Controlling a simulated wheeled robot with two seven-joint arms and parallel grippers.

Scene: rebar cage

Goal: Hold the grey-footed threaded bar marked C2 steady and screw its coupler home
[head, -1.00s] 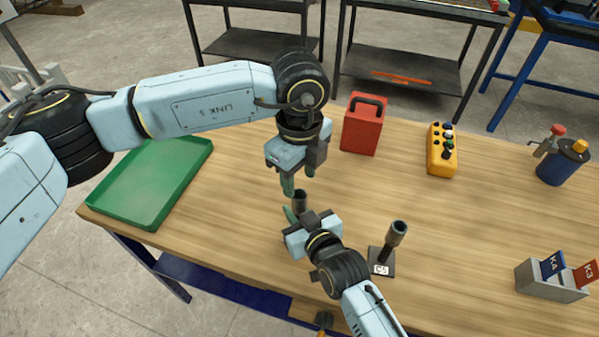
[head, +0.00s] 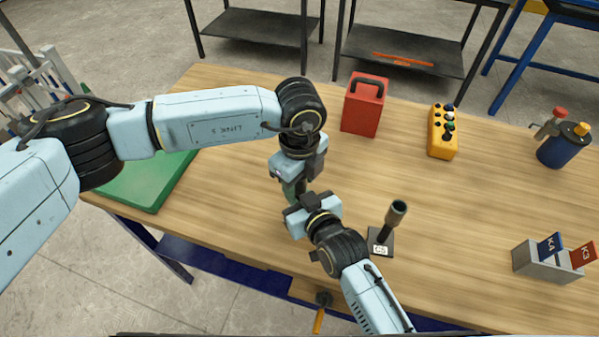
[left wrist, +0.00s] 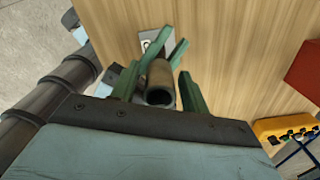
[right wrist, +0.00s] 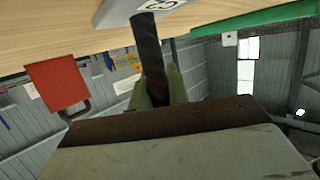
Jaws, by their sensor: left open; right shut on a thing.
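The threaded bar (right wrist: 149,50) shows dark between the green fingers of my right gripper (right wrist: 160,88), which is shut on it. Its grey foot (right wrist: 125,10) has a white label, only partly legible. In the left wrist view a brown-grey tubular coupler (left wrist: 160,82) tops the bar, its open end towards the camera. My left gripper (left wrist: 158,88) is open, with one finger on each side of the coupler and a gap at the right finger. In the head view my left gripper (head: 293,190) is above my right gripper (head: 291,212); together they hide the bar and coupler.
A second footed bar (head: 388,228), its label seemingly C5, stands just right of my right gripper. A red box (head: 364,105), yellow control box (head: 442,132), blue canister (head: 563,148) and card holder (head: 545,262) stand further right. A green tray (head: 140,185) lies left.

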